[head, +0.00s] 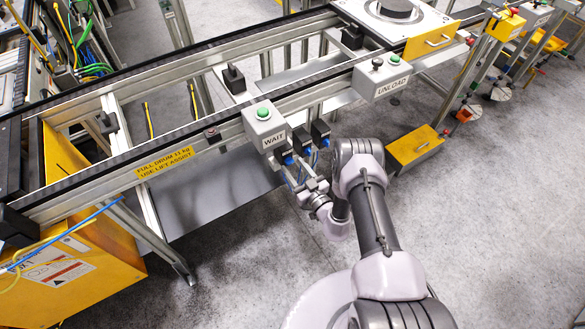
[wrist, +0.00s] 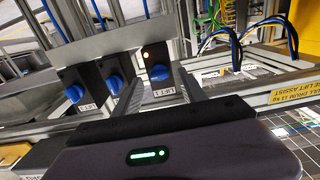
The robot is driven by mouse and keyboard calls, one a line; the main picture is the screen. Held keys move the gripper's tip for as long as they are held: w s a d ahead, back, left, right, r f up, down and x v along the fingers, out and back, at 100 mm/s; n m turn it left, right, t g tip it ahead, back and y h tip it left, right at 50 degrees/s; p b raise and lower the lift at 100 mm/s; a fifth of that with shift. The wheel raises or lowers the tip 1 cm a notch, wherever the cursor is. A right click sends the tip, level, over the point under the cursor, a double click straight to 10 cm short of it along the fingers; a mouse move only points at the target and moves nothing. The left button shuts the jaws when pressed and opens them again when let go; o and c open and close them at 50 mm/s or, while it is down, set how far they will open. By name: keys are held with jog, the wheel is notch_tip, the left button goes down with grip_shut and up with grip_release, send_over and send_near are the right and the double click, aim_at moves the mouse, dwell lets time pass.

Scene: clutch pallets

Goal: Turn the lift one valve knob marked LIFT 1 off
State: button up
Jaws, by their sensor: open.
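Three dark valve boxes with blue knobs stand in a row. In the wrist view, the right-hand knob (wrist: 160,73) sits above a white label (wrist: 164,92) that seems to read LIFT 1, with a small lit lamp (wrist: 147,54) over it. The same knob seems to be the leftmost one in the head view (head: 288,160). My gripper (wrist: 160,88) is open, with a finger on either side in front of this knob. I cannot tell whether they touch it. The middle knob (wrist: 115,82) and left knob (wrist: 75,94) are outside the fingers.
A grey WAIT box with a green button (head: 263,112) stands close beside the valves, on the conveyor rail. An UNLOAD box (head: 381,77) is farther right. A yellow step box (head: 415,150) stands on the floor to the right.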

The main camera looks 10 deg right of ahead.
jog(key=shift+x, duration=0.75)
grip_shut()
